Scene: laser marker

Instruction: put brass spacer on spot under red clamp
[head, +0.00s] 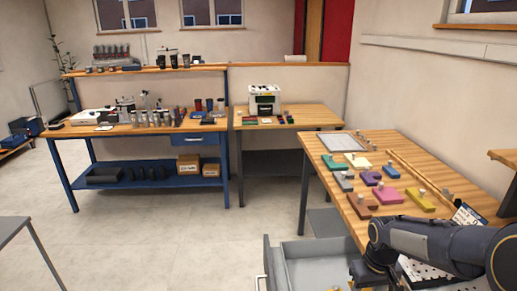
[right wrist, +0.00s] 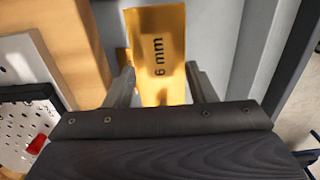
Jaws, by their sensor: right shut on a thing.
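The brass spacer (right wrist: 158,58) is a yellow-gold plate marked "6 mm" in the right wrist view. My right gripper (right wrist: 158,78) is shut on it, with one finger on each side, above grey surfaces. In the head view my right arm comes in at the lower right, and the spacer cannot be made out. Several coloured pieces with pale knobs lie on the right-hand wooden table. A brownish-red piece (head: 362,207) is at their near left; I cannot tell whether it is the red clamp. No spot under it shows. My left gripper is not in view.
An open grey drawer (head: 312,262) juts out below the right-hand table (head: 325,170). A perforated white board (right wrist: 25,125) with a small red part (right wrist: 36,145) lies left in the right wrist view. A pale sheet (head: 343,142) lies at the table's far end.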

